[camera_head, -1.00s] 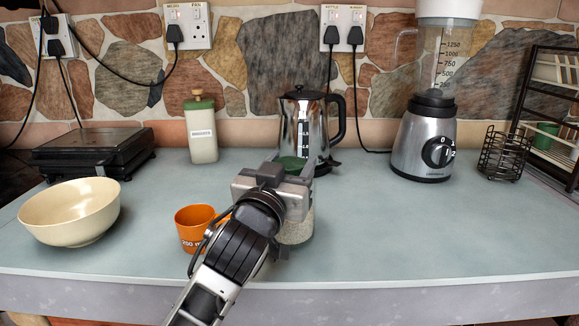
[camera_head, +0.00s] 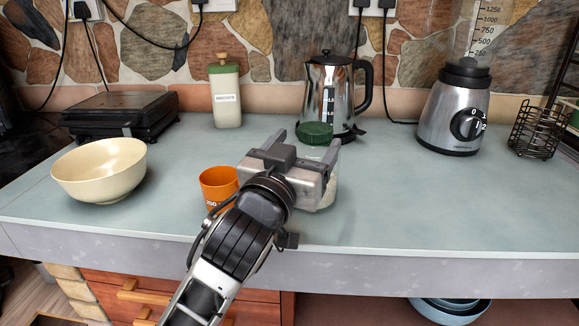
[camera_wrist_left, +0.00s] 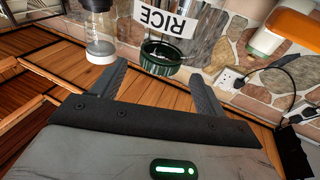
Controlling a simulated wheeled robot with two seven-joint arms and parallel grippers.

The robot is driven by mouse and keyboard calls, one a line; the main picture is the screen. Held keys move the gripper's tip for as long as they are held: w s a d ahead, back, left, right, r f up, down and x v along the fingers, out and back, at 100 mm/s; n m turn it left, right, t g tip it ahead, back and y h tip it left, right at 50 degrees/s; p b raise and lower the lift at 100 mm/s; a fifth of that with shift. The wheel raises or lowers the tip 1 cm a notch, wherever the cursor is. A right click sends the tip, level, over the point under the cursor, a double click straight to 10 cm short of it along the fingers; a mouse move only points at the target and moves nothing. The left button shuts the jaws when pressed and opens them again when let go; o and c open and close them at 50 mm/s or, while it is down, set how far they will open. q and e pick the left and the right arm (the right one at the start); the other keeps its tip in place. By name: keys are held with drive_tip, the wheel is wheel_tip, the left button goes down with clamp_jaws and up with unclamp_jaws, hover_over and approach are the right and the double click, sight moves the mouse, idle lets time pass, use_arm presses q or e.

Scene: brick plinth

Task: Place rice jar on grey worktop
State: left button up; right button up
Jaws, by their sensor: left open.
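The rice jar has a dark green lid (camera_head: 314,131) and a clear body with pale contents (camera_head: 328,192). It appears to stand upright on the grey worktop (camera_head: 420,210), right of the orange cup, and my gripper hides most of its body. My left gripper (camera_head: 308,142) is open, on the near side of the jar, with its fingers apart to either side of it in the head view. In the left wrist view the jar's RICE label (camera_wrist_left: 167,20) shows upside down beyond the open fingers. My right gripper is not in view.
The orange cup (camera_head: 218,186) is close left of my gripper. The worktop at right front is clear.

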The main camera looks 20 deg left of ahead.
use_arm(q)
drive_tip(key=s, duration=0.6)
drive_tip(key=shift+s+a+f, duration=0.15)
drive_tip(key=shift+s+f, duration=0.2)
drive_tip(key=shift+f, duration=0.1)
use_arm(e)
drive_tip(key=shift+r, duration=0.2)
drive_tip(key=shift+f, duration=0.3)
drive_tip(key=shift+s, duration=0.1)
